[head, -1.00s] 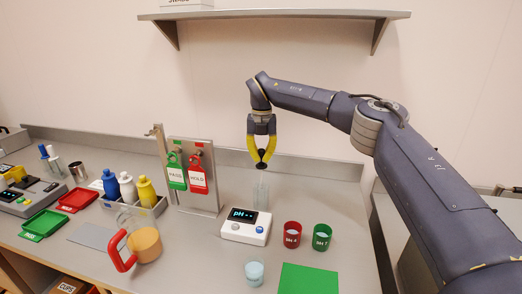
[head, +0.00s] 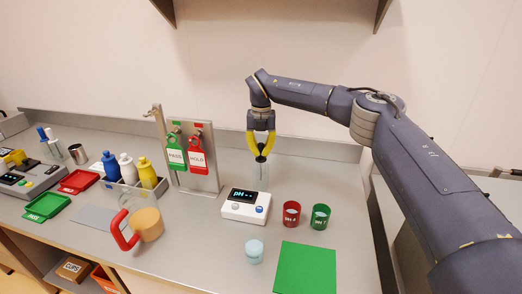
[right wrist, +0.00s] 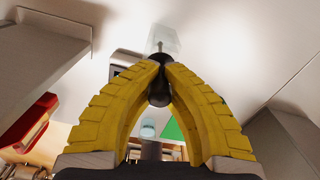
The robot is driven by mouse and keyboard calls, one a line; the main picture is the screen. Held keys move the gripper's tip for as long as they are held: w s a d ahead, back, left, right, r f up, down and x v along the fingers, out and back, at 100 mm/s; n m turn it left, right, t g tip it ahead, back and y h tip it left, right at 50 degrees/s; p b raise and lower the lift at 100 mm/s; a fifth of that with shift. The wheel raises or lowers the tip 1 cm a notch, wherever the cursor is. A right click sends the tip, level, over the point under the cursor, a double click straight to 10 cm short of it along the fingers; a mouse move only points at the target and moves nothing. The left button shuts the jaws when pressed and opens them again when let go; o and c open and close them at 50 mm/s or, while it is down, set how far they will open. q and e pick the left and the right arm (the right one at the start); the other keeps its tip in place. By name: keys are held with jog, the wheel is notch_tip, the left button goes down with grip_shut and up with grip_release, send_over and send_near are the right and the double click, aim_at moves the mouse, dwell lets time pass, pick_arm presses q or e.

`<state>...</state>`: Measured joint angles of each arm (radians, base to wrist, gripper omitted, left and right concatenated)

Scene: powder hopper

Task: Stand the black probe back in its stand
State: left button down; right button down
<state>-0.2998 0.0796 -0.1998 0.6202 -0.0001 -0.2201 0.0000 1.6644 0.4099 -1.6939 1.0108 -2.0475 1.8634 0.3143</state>
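The black probe (head: 261,158) is held upright between the yellow fingertips of my right gripper (head: 261,150). The right wrist view also shows the probe's black head (right wrist: 158,92) between the fingers (right wrist: 161,68). The clear stand (head: 261,178) is on the counter directly below, behind the pH meter. In the right wrist view the probe's thin end reaches toward the clear stand (right wrist: 172,40). The probe's lower part overlaps the stand, but how deep it is inside is hard to tell. My left gripper is not in view.
The white pH meter (head: 245,206) stands in front of the stand. A red cup (head: 291,214) and a green cup (head: 320,217) are to its right. A metal board with PASS and HOLD tags (head: 197,156) is to the left. A green mat (head: 305,270) lies in front.

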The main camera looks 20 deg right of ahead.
aim_at(261, 143)
jog(key=shift+f, duration=1.2)
jog(key=c, duration=0.8)
grip_release()
jog(key=shift+r, duration=3.75)
